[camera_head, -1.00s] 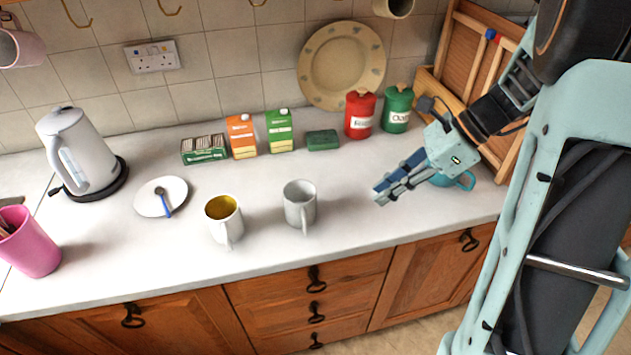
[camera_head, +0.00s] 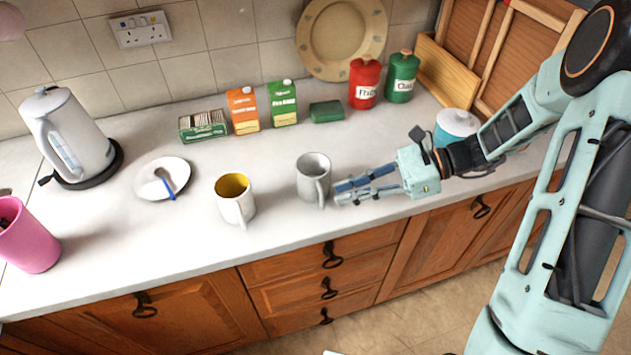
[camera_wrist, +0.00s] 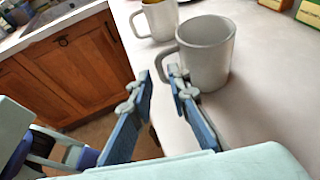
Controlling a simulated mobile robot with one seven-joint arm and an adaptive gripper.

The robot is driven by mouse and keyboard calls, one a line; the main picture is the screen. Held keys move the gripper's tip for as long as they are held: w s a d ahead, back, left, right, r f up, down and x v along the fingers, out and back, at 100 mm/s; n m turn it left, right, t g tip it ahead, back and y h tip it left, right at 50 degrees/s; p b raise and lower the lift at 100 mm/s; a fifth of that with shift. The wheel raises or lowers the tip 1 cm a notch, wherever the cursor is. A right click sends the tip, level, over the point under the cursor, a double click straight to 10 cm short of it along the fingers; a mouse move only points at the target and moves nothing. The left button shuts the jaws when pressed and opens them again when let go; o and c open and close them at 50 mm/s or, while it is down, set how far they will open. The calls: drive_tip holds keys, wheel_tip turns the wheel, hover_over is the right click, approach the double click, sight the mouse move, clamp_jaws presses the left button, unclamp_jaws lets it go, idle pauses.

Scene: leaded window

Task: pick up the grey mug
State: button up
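The grey mug (camera_head: 311,176) stands upright on the white worktop, with its handle towards the front edge. In the wrist view the grey mug (camera_wrist: 207,58) is large and close, with its handle on its left side. My gripper (camera_head: 341,194) is just right of the mug, low over the worktop and reaching left. In the wrist view my gripper (camera_wrist: 160,74) has its two fingers apart, with nothing held between them. The mug's handle lies just ahead of the fingertips, close to the right one. I cannot tell whether they touch.
A white mug with a yellow inside (camera_head: 235,203) stands left of the grey mug. A saucer with a spoon (camera_head: 147,187), a kettle (camera_head: 75,140) and a pink cup (camera_head: 28,240) are further left. Cartons (camera_head: 282,104) and canisters (camera_head: 364,85) line the back.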

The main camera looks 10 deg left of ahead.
sight(321, 208)
drive_tip(key=x, duration=0.4)
drive_tip(key=p+x, duration=0.1)
drive_tip(key=x, duration=0.1)
drive_tip(key=shift+s+a+f, duration=0.15)
drive_tip(key=shift+f, duration=0.25)
clamp_jaws()
